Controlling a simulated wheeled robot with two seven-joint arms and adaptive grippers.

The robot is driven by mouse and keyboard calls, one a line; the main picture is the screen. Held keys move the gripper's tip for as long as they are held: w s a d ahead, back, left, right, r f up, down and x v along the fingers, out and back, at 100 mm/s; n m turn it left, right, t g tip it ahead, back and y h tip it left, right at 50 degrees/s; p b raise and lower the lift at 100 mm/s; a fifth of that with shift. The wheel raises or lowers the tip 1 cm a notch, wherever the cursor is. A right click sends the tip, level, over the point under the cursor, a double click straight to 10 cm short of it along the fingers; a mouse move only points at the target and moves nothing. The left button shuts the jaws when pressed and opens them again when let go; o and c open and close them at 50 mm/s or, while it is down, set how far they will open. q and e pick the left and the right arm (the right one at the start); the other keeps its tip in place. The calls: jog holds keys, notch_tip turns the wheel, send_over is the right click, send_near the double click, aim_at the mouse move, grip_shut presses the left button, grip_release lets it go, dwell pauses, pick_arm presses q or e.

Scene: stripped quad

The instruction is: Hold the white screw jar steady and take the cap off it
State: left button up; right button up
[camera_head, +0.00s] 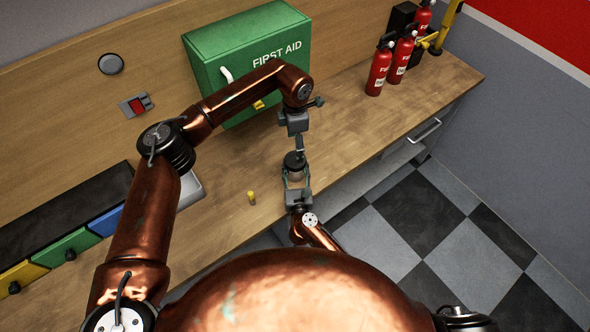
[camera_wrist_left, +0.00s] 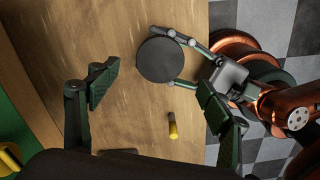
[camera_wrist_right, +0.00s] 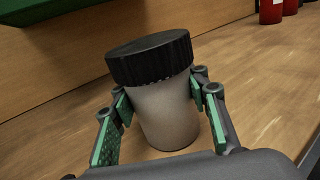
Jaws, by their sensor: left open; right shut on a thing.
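The white screw jar (camera_wrist_right: 163,115) stands upright on the wooden bench with its black ribbed cap (camera_wrist_right: 150,58) on. In the left wrist view the cap (camera_wrist_left: 164,59) is seen from above as a dark disc. My right gripper (camera_wrist_right: 157,112) is shut on the jar's body, one finger on each side, below the cap. In the head view the jar (camera_head: 295,177) sits between my two grippers. My left gripper (camera_wrist_left: 160,95) is open and empty, pointing down above the jar. In the left wrist view its fingers are wide apart, and the cap lies toward the upper side between them.
A small yellow and dark cylinder (camera_head: 251,197) stands on the bench left of the jar. A green first aid box (camera_head: 248,62) is behind, with red fire extinguishers (camera_head: 379,70) at the back right. Coloured bins (camera_head: 80,243) are at the left. The bench right of the jar is clear.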

grip_shut()
pick_arm(q)
jog(key=s+d+r+m+h, duration=0.1)
jog(key=d+r+m+h, duration=0.1)
jog(key=d+r+h, duration=0.6)
jog(key=s+d+r+m+h, duration=0.1)
jog(key=d+r+h, duration=0.3)
jog(key=d+r, duration=0.8)
jog(key=w+d+r+n+t+h, duration=0.25)
jog(key=w+d+r+h, duration=0.2)
jog(key=r, duration=0.35)
jog(key=w+a+r+n+t, duration=0.3)
jog(key=w+r+n+t, duration=0.3)
jog(key=w, duration=0.3)
jog(key=w+a+f+n+t+y, duration=0.4)
jog(key=w+a+f+n+y, duration=0.15)
jog(key=w, duration=0.25)
jog(key=m+g+y, duration=0.2)
jog(key=g+y, duration=0.9)
jog(key=g, duration=0.1)
send_over(295, 168)
jog(key=w, duration=0.4)
notch_tip(295, 168, down, 28)
jog(key=shift+w+d+f, duration=0.1)
jog(key=shift+f, duration=0.15)
jog(key=shift+s+f+g, duration=0.2)
jog(key=shift+f+g, duration=0.05)
jog(key=shift+f, duration=3.8)
